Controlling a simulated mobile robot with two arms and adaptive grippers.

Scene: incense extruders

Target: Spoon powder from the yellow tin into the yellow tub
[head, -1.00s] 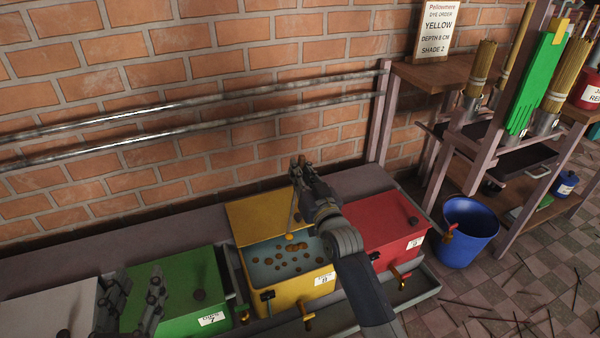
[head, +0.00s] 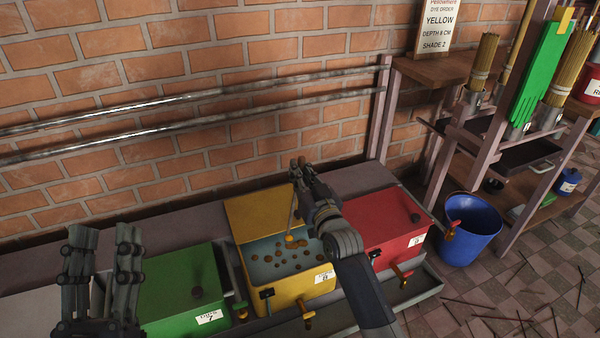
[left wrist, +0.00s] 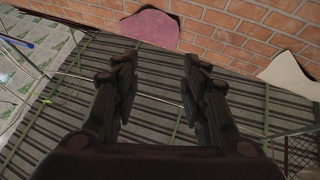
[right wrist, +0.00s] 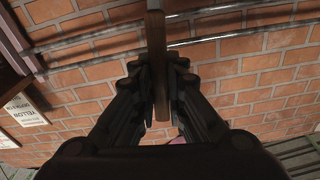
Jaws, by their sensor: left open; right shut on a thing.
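The yellow tub (head: 316,288) stands open between a green and a red tub, its lid raised at the back. Brown-orange clumps float on the blue-grey liquid inside. My right gripper (head: 299,168) is above the tub, shut on a spoon (head: 293,215); its brown handle also shows in the right wrist view (right wrist: 156,60). The spoon hangs down with its orange-tinted bowl low over the liquid; I cannot tell whether it touches. My left gripper (head: 102,240) is open and empty at the far left, fingers up. I cannot make out a yellow tin.
The green tub (head: 180,285) and red tub (head: 380,222) are shut and flank the yellow tub closely. A blue bucket (head: 472,228) stands on the floor at right, beside a wooden rack. An order sign (head: 437,25) reads yellow. Pipes (head: 200,104) run along the brick wall.

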